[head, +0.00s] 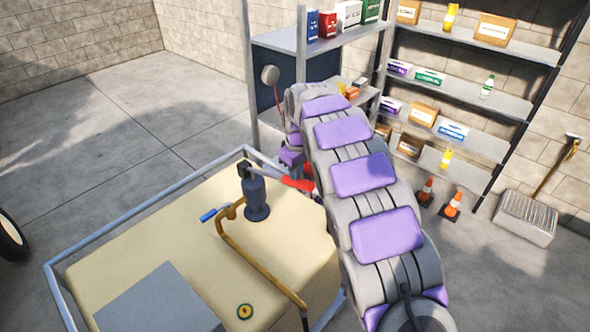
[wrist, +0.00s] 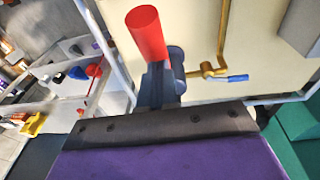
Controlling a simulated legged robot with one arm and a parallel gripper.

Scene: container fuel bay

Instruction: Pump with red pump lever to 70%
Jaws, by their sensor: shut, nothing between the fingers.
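The red pump lever (head: 299,184) sticks out to the right from the dark pump (head: 256,198) on top of the cream tank (head: 180,225). In the wrist view the red lever grip (wrist: 147,32) stands just beyond the dark front edge of my gripper (wrist: 160,122). In the head view my gripper (head: 291,157) is beside the lever's outer end, partly hidden by my arm. It is shut and empty. I cannot tell whether it touches the lever. No fill reading can be made out.
A brass pipe (head: 247,262) with a blue-handled valve (head: 209,215) runs across the tank top. A blue-grey rail (head: 120,220) rims the tank. Shelves (head: 470,45) with boxes and bottles stand behind. Traffic cones (head: 452,205) are at right. The floor at left is largely clear.

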